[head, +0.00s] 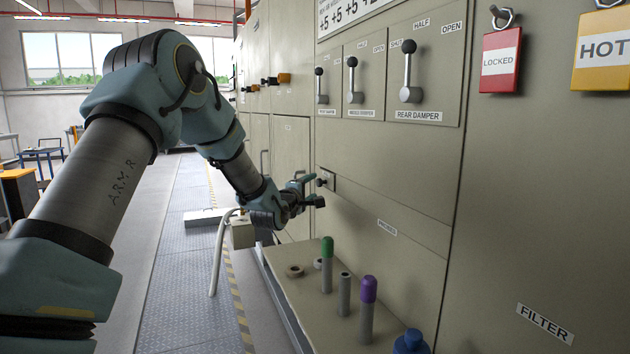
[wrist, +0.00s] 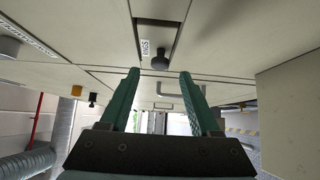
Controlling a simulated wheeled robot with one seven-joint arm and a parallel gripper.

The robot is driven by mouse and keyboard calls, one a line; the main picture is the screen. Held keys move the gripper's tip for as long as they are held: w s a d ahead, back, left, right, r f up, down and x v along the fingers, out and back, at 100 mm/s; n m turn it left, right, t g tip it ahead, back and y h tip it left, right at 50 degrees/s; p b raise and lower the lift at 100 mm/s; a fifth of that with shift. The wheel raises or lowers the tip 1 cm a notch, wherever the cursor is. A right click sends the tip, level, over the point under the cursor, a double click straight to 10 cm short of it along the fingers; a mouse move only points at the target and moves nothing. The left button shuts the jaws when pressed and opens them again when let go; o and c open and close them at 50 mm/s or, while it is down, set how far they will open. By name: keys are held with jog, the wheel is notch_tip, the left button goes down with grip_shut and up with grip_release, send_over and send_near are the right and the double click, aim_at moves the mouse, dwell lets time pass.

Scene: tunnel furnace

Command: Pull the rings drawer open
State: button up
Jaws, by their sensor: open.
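The rings drawer (wrist: 172,36) is a small dark-edged front in the beige furnace wall, with a partly visible label ending in "INGS" (wrist: 145,48). Its round dark knob (wrist: 160,58) sticks out; in the head view the knob (head: 319,182) shows beside my fingers. The drawer appears shut. My gripper (head: 314,190) is open and empty at the wall, close to the knob. In the wrist view my gripper's two teal fingers (wrist: 159,73) are apart, and the knob appears between and just beyond their tips. I cannot tell whether they touch it.
Below is a shelf (head: 300,312) with a green-topped tube (head: 327,265), a grey tube (head: 345,295), a purple-topped tube (head: 367,310), a blue-capped item (head: 411,342) and a brown ring (head: 294,271). Damper levers (head: 408,80) are above. The walkway (head: 180,270) at left is mostly clear.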

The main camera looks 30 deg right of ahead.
aim_at(318, 184)
jog(key=shift+p+x, duration=0.6)
jog(key=shift+x, duration=1.6)
grip_shut()
